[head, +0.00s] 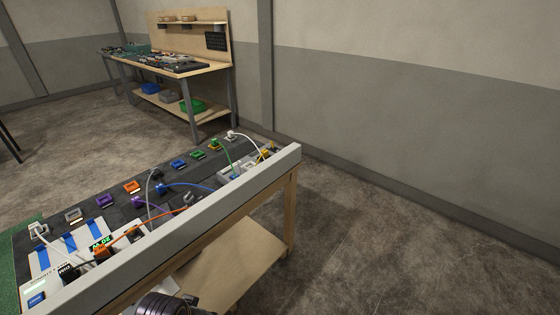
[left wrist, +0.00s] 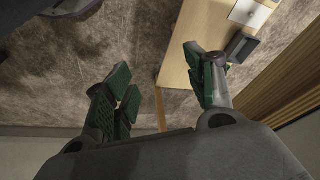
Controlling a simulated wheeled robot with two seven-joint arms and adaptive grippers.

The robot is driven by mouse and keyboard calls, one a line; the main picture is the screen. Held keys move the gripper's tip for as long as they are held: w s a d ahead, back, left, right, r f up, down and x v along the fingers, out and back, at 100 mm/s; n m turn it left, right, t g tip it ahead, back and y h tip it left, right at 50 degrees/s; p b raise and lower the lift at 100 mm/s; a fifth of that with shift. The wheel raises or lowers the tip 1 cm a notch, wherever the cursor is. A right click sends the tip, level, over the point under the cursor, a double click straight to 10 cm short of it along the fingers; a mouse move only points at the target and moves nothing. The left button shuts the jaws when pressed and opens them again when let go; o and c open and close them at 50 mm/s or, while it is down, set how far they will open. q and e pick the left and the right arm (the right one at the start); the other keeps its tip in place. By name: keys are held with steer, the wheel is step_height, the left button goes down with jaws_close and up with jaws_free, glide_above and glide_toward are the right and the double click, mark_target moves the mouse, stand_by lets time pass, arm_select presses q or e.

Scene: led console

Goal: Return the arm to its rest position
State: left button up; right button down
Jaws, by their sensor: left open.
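My left gripper (left wrist: 163,88) shows in the left wrist view with its two green-padded fingers spread wide and nothing between them. It points over bare floor beside a wooden surface. In the head view a dark, rounded part of my own arm (head: 165,304) shows at the bottom edge, in front of the console table; no fingers show there. The LED console (head: 120,215) lies on the table, with coloured connectors and several cables across its dark top. My right gripper is in neither view.
The table's raised pale front edge (head: 190,225) stands between my arm and the console. A wooden lower shelf (head: 232,258) is below it. A workbench (head: 175,68) with bins stands at the back. The floor (head: 400,240) to the right is clear.

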arm_select(q)
step_height(320, 180, down, 29)
steer(key=s+a, duration=0.2)
steer(key=a, duration=0.1)
steer(key=s+a+f+g+y, duration=0.1)
steer(key=s+a+f, duration=0.3)
steer(key=s+f, duration=0.6)
steer(key=s+a+f+g, duration=0.1)
steer(key=s+a+f, duration=0.3)
steer(key=s+f, duration=0.6)
steer(key=s+d+r+p, duration=0.2)
steer(key=d+r+p, duration=0.1)
steer(key=r+p, duration=0.5)
steer(key=s+d+r+p, duration=0.1)
steer(key=d+r+p, duration=0.3)
steer(key=r+p, duration=0.4)
steer(key=shift+s+r+h+p, duration=0.25)
steer(key=shift+s+h+p, duration=0.15)
steer(key=shift+p, duration=0.4)
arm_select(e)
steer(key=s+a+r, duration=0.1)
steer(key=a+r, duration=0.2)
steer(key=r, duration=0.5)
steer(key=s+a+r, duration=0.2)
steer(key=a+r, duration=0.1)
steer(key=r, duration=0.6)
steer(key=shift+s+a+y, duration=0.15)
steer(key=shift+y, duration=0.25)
